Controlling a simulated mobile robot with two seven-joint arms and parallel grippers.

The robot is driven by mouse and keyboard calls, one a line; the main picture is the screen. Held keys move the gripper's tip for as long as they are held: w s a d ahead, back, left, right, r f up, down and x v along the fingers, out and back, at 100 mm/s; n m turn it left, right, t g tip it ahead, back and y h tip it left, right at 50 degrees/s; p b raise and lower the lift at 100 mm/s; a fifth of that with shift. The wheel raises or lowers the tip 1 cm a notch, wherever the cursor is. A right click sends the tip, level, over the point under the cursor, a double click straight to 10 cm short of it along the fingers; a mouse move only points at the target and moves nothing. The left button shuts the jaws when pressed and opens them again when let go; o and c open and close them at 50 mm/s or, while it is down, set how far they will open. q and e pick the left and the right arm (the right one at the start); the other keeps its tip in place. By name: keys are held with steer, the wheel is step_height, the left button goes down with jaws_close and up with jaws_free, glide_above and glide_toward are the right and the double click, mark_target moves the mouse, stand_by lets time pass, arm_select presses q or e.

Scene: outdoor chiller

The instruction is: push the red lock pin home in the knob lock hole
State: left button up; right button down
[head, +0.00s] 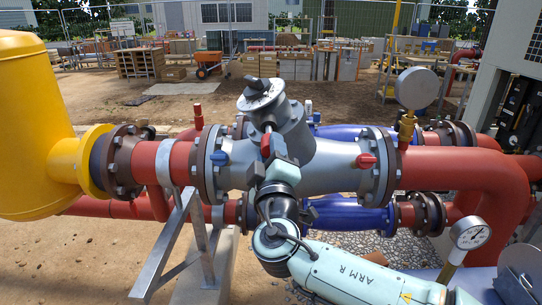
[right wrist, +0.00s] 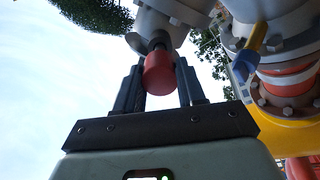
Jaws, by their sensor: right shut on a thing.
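The red lock pin (right wrist: 158,72) is a short red cylinder, held between the two dark fingers of my right gripper (right wrist: 159,82) in the right wrist view. Its far end meets a dark stem (right wrist: 158,44) on the grey valve body (right wrist: 180,10). In the head view my right gripper (head: 272,152) is in front of the grey valve, with some red (head: 265,144) showing at its fingers. A black knob (head: 262,93) tops the valve's angled neck. The lock hole is hidden, so I cannot tell how deep the pin sits. My left gripper is not in view.
A small blue handle (head: 219,158) and a red handle (head: 367,160) sit on the valve's flanges. A gauge (head: 416,88) rises at the right, another gauge (head: 470,233) lower down. A yellow vessel (head: 35,125) fills the left. Open air lies above the valve.

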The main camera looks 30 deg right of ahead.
steer(key=shift+w+d+r, duration=0.15)
steer(key=shift+w+d, duration=0.15)
steer(key=shift+w, duration=0.3)
steer(key=shift+w, duration=0.2)
steer(key=shift+x, duration=0.9)
steer(key=shift+c, duration=0.5)
jaws_free()
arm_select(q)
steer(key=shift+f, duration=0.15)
arm_select(e)
steer(key=shift+s, duration=0.15)
